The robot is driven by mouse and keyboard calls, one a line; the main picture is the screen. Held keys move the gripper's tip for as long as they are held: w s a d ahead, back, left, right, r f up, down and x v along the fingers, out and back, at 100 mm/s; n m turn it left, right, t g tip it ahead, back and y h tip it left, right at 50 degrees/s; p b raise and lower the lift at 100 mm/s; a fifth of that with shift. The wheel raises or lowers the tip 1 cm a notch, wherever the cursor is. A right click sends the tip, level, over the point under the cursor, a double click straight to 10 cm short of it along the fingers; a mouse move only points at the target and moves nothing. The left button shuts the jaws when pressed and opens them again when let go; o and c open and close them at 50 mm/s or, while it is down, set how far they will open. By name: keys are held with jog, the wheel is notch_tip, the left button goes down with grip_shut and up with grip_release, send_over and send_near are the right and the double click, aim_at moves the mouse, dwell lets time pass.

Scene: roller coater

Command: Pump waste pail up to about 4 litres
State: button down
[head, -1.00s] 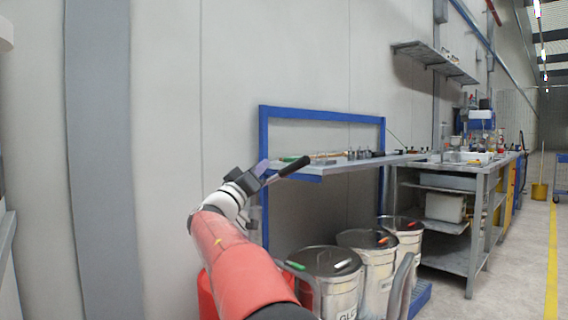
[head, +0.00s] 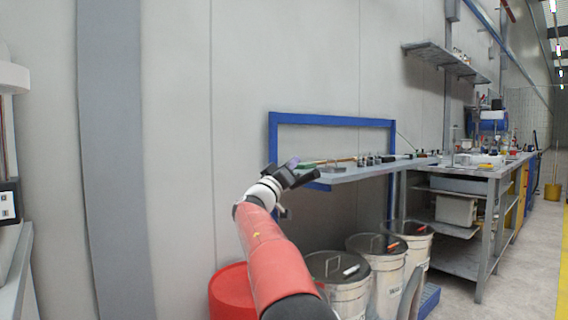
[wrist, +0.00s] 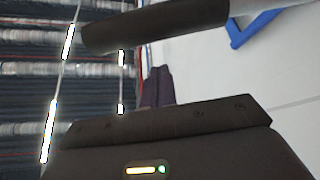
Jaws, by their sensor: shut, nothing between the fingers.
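My gripper (head: 292,170) is raised at the left end of the grey shelf, in front of the blue frame in the head view. Its dark fingers (wrist: 156,86) are together with nothing between them in the wrist view. A dark rounded bar (wrist: 150,28) with a pale right end crosses the top of the wrist view; I cannot tell what it is. A red drum or pail (head: 226,292) stands low behind my arm, partly hidden. Several lidded metal pails (head: 375,244) stand beneath the shelf. I cannot tell which is the waste pail, and no pump or level is readable.
The grey shelf (head: 365,171) holds small tools and fittings. A metal workbench (head: 480,170) with a sink stands to the right, with a wall shelf (head: 440,58) above. A blue platform (head: 428,298) lies by the pails. Open floor lies at right.

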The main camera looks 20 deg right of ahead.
jog(key=shift+s+d+f, duration=0.2)
jog(key=shift+s+f, duration=0.1)
jog(key=shift+f, duration=0.45)
jog(key=shift+s+d+f, duration=0.2)
jog(key=shift+s+f, duration=0.1)
jog(key=shift+f, duration=0.4)
jog(key=shift+f+b, duration=0.15)
jog(key=shift+b, duration=0.25)
